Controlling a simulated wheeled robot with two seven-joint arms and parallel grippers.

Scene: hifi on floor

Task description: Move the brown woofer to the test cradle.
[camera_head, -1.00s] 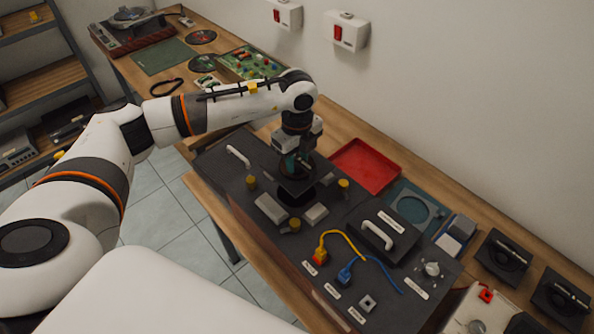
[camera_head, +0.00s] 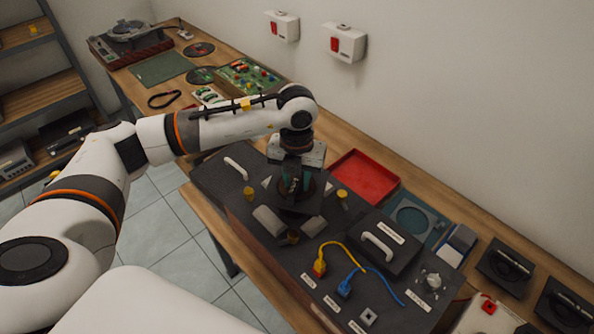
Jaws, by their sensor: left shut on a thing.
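Whether the woofer touches the surface below is hidden. My right gripper is not in view.
A red tray (camera_head: 364,177) and a teal plate with a ring (camera_head: 440,208) lie behind the panel. A black box with a white handle (camera_head: 378,243) and yellow and blue cables (camera_head: 345,250) are to the right. Black square units (camera_head: 506,262) stand far right.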

